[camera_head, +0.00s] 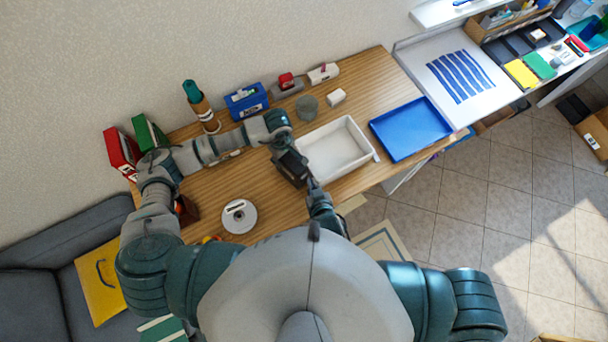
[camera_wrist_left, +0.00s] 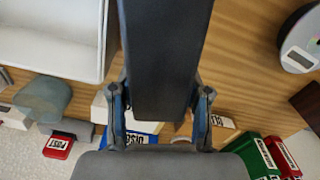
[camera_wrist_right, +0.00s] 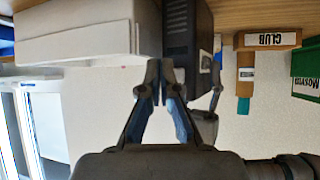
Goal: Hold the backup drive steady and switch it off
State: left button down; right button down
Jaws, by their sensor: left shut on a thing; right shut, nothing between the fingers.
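The backup drive is a black box (camera_head: 291,168) near the front edge of the wooden table, left of the white tray. It fills the upper middle of the left wrist view (camera_wrist_left: 165,60). My left gripper (camera_head: 283,150) is shut on it, with one finger on each side. In the right wrist view the drive (camera_wrist_right: 188,28) shows a slotted dark face and a pale label. My right gripper (camera_head: 311,182) is shut and empty, its fingertips (camera_wrist_right: 166,68) close to the drive's near face. I cannot tell whether they touch it. No switch is clearly visible.
The white tray (camera_head: 367,157) is just right of the drive, a blue tray (camera_head: 410,130) beyond. A white round device (camera_head: 239,217) lies to the left. Binders (camera_head: 121,150), a blue box (camera_head: 246,101) and a grey cup (camera_head: 307,108) line the back.

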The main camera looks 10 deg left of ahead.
jog(key=shift+s+d, duration=0.8)
jog(key=shift+d, duration=0.2)
jog(key=shift+s+d, duration=0.8)
jog(key=shift+d, duration=0.2)
pick_arm(q)
jog(key=shift+c, duration=2.2)
grip_release()
